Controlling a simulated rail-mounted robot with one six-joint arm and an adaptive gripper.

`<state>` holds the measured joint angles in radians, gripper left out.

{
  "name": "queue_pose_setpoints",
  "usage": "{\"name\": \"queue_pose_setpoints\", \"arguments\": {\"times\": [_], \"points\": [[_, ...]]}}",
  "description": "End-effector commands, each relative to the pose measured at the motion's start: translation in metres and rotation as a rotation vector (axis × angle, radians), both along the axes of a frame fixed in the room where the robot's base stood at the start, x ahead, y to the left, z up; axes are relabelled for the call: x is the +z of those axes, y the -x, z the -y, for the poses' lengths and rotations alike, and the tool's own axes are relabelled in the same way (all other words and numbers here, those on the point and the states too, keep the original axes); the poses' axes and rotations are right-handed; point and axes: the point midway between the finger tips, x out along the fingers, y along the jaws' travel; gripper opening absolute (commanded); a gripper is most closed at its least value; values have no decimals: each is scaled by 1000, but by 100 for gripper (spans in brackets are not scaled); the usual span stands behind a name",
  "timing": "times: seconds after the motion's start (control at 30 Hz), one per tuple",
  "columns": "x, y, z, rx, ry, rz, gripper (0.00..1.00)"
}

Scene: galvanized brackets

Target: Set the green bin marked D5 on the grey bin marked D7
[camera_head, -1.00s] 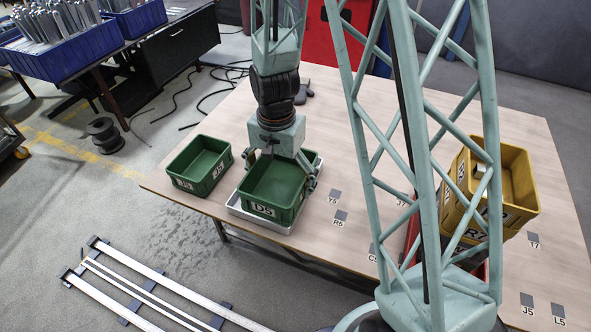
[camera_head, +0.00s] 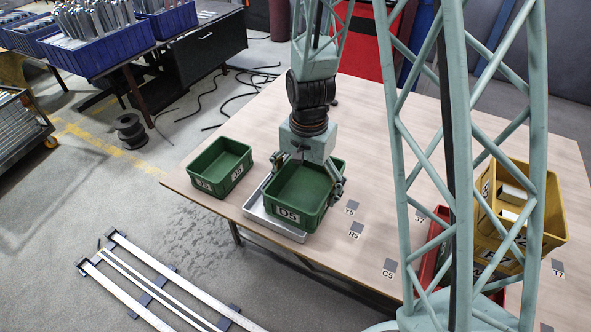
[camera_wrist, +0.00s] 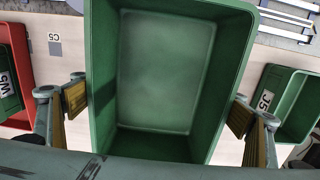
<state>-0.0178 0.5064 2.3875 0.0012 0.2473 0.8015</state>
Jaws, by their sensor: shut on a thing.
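The green bin marked D5 (camera_head: 289,215) is upright and looks empty inside in the wrist view (camera_wrist: 165,70). My gripper (camera_head: 309,178) is shut on it, with a finger pad at each side wall in the wrist view. The bin is over a pale metal tray (camera_head: 250,208) at the table's left front edge, seemingly slightly raised. Part of a dark grey container (camera_head: 488,263) shows under a yellow bin (camera_head: 548,228), behind my lattice column. I cannot read a D7 mark on it, so I cannot tell whether it is the grey bin.
A green bin marked J5 (camera_head: 221,166) stands left of the tray. A red bin (camera_head: 441,215) is partly hidden by my column; a red bin with a green W5 bin (camera_wrist: 10,92) shows in the wrist view. The middle of the table (camera_head: 375,150) is clear, with small marked squares.

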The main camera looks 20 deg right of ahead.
Motion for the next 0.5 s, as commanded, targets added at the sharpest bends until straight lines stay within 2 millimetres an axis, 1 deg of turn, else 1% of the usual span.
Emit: {"name": "queue_pose_setpoints", "arguments": {"times": [0.1,0.5], "points": [[-2,-20,1,0,0,1,77],[-9,-84,6,-1,0,0,77]]}}
